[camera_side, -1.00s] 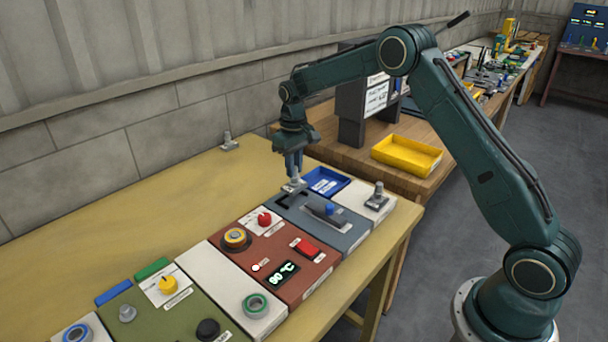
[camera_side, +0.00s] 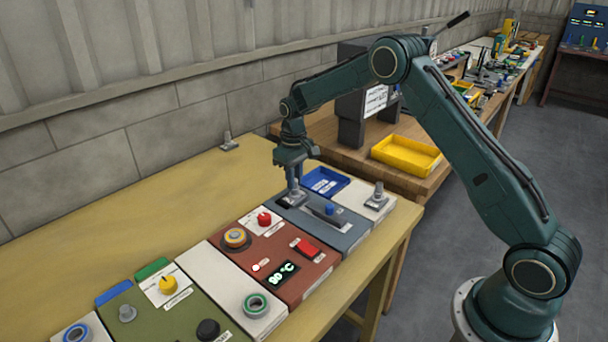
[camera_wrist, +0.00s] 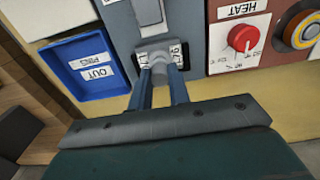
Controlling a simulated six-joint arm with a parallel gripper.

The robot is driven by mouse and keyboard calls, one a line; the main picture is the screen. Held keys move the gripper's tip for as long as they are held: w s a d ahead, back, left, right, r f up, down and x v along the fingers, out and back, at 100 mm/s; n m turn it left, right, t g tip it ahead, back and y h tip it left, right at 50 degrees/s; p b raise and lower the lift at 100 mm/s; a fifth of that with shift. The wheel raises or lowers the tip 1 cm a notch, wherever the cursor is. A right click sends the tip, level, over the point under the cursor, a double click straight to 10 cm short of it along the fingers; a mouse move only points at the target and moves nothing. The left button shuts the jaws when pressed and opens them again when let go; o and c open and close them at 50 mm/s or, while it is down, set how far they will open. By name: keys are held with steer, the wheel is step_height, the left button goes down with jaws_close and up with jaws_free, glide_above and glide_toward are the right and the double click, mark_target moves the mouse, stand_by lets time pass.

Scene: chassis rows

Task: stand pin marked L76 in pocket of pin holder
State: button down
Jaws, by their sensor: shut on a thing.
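My gripper (camera_side: 294,184) points down and is shut on a grey pin (camera_side: 293,196) with a square, labelled foot. The foot is at the dark pocket of the blue-grey panel (camera_side: 345,238), which also shows in the wrist view (camera_wrist: 190,20). Part of the dark recess shows around the foot. I cannot tell whether the foot is fully seated.
A blue tray (camera_wrist: 57,79) marked PINS OUT lies beside the panel. Similar pins stand at the table's back (camera_side: 229,143) and on a white panel (camera_side: 378,197). A slider with a blue knob (camera_side: 329,209) is close by. The red-brown panel (camera_side: 270,258) carries knobs and a display.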

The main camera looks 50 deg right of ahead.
stand_by(0.4)
steer(key=c, duration=1.2)
jaws_free()
steer(key=shift+c, duration=0.2)
steer(key=shift+r, duration=0.1)
step_height(320, 180, up, 14)
step_height(320, 180, up, 7)
stand_by(0.6)
stand_by(0.7)
